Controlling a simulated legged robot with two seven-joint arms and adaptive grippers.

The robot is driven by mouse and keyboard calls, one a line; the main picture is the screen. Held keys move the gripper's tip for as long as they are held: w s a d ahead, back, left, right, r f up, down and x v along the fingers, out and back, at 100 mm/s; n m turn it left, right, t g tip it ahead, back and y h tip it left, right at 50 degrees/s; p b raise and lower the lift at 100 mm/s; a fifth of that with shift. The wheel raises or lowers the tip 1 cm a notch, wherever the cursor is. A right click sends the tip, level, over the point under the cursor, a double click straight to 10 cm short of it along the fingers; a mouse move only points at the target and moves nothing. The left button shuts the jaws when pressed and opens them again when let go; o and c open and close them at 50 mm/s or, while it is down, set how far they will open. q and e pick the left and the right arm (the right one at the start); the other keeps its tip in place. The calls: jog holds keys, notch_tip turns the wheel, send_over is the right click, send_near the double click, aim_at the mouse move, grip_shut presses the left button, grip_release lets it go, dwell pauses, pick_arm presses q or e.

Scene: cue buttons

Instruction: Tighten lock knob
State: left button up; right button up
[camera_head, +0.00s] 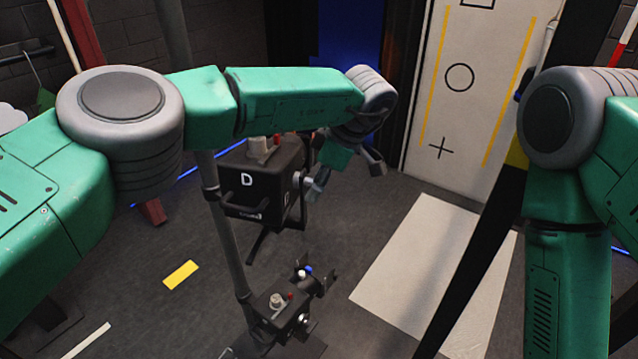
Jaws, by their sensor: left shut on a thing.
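A black box marked D (262,182) sits on a dark upright pole. A grey round knob (298,179) shows on the box's right side, partly hidden by my gripper. My left arm reaches over the box from the left, and my left gripper (318,181) is at that right side, shut on the knob as far as I can see. One grey finger is beside the knob; another dark finger part shows further right. The exact contact is too small to make out. My right arm comes in at the right edge and runs down; its gripper is out of view.
A lower black unit (283,310) with several small knobs stands below the box on the same pole. A pale floor panel (420,265) lies to the right. A white board (466,110) with black shapes stands behind.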

pick_arm(q)
jog(key=shift+r, duration=0.1)
jog(key=o, duration=1.2)
jog(key=shift+w, duration=0.1)
jog(key=shift+d+r, duration=0.1)
jog(key=shift+r, duration=0.1)
jog(key=v, duration=0.7)
jog(key=shift+w+d+f, duration=0.1)
